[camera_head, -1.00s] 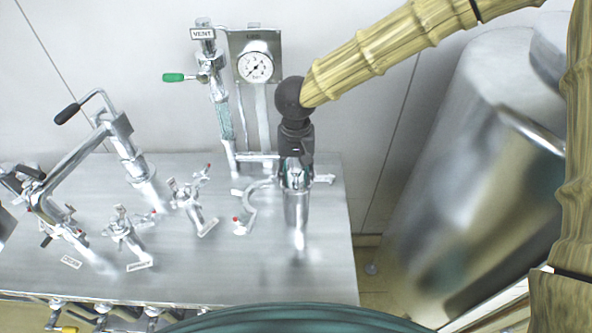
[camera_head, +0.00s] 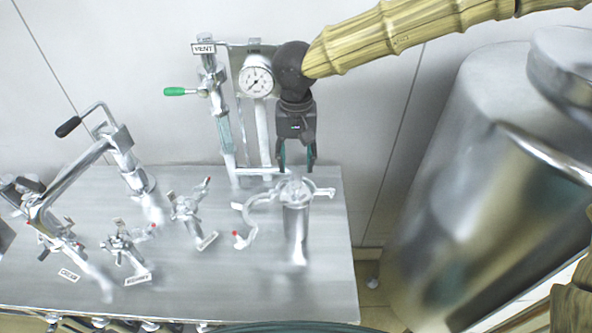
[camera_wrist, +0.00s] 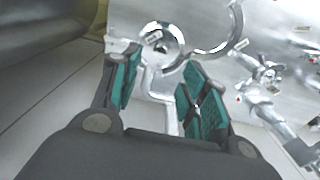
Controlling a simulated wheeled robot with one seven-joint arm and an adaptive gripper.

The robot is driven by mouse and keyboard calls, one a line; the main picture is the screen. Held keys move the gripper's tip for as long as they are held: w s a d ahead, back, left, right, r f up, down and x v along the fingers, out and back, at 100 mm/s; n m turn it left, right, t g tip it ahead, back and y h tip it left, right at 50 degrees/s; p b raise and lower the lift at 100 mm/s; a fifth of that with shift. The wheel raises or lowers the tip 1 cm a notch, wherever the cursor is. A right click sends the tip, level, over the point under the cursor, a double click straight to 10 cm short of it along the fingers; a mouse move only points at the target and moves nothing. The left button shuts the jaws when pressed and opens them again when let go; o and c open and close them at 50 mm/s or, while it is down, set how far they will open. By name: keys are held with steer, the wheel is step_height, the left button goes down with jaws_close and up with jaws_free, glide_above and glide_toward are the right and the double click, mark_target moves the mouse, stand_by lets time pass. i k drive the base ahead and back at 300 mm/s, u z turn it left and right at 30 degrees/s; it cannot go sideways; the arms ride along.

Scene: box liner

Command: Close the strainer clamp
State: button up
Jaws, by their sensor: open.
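The strainer (camera_head: 296,232) is a shiny metal cylinder standing at the right part of the steel table, with a round top. A curved clamp half (camera_head: 262,204) swings out to its left, so the clamp stands open; a short arm sticks out at the right of the top. In the wrist view the strainer top (camera_wrist: 163,42) and the curved clamp half (camera_wrist: 228,40) show beyond the fingers. My gripper (camera_head: 297,168) points down just behind and above the strainer top, apart from it in the picture. Its teal-padded fingers (camera_wrist: 160,95) are open with nothing held between them.
A pressure gauge (camera_head: 256,81) and a pipe labelled VENT with a green-handled valve (camera_head: 181,91) stand behind, left of my gripper. Several labelled valves (camera_head: 187,207) stand to the left. A large steel tank (camera_head: 480,190) is at the right. The table front (camera_head: 200,290) is clear.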

mark_target(244, 216)
steer(key=k, duration=1)
